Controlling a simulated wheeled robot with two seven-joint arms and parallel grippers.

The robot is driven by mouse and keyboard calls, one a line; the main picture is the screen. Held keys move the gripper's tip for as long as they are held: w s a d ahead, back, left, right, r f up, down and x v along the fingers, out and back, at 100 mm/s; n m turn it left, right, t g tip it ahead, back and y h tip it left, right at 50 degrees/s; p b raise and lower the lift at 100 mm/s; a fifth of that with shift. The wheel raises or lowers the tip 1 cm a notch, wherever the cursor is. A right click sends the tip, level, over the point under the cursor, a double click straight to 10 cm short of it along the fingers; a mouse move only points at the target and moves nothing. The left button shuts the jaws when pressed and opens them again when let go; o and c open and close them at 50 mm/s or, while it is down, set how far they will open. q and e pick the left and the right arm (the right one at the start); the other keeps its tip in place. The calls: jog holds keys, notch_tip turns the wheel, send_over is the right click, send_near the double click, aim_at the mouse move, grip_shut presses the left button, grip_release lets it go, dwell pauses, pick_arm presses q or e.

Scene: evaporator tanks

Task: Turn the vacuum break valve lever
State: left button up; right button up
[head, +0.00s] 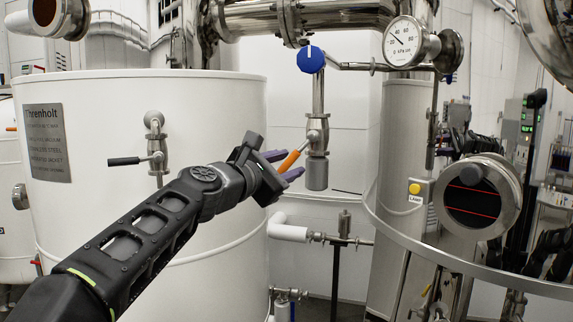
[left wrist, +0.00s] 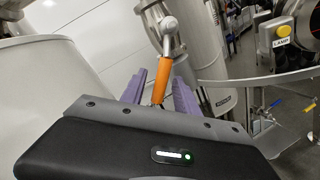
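The vacuum break valve (head: 318,132) hangs on a vertical pipe below a blue round knob. Its orange lever (head: 291,158) points down and to the left from the valve body. The lever also shows in the left wrist view (left wrist: 161,80). My left gripper (head: 294,163) is open, with its purple fingers on either side of the orange lever. In the left wrist view the fingers (left wrist: 160,88) stand apart with the lever between them, and gaps show beside it. The lever's lower end is close to the gripper's palm. My right gripper cannot be made out.
A large white tank (head: 215,100) stands at the left, with a black-handled valve (head: 140,160) on its side. A pressure gauge (head: 404,42) and the blue knob (head: 311,59) are above the lever. A steel column (head: 402,150) and a round sight glass (head: 474,200) stand to the right.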

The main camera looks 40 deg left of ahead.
pick_arm(q)
jog(key=shift+c, duration=0.4)
grip_shut()
dwell(0.9)
